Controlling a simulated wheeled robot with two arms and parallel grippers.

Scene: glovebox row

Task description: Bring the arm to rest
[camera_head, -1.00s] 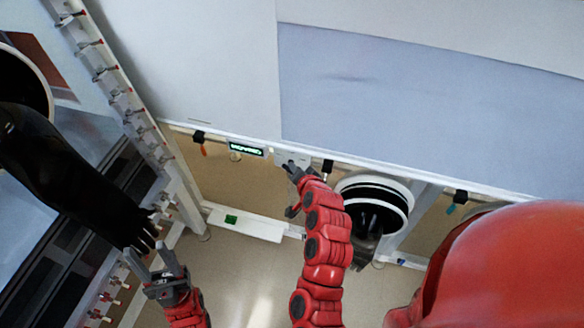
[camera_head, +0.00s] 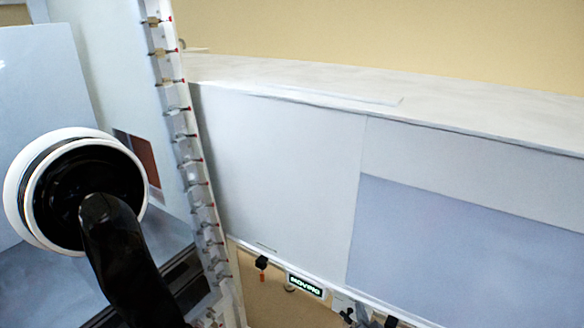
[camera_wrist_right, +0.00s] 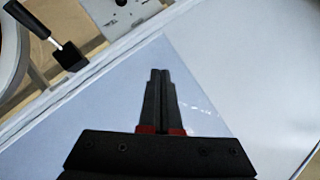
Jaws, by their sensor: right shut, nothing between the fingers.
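My right gripper (camera_wrist_right: 160,72) is shut in the right wrist view, its two dark fingers together with nothing between them. Behind it are a pale blue-grey panel and a white panel; I cannot tell the gap to them. In the head view only a small dark tip at the bottom edge, beside a pale plate, may be this gripper (camera_head: 348,315); the rest of the arm is out of frame. My left gripper is not in view.
A black glove (camera_head: 122,255) hangs from a white-ringed port (camera_head: 18,190) at left. A post with red-tipped clamps (camera_head: 186,135) stands beside it. A lit green display (camera_head: 306,285) sits below the white panel (camera_head: 280,165). A black clamp (camera_wrist_right: 72,57) shows in the wrist view.

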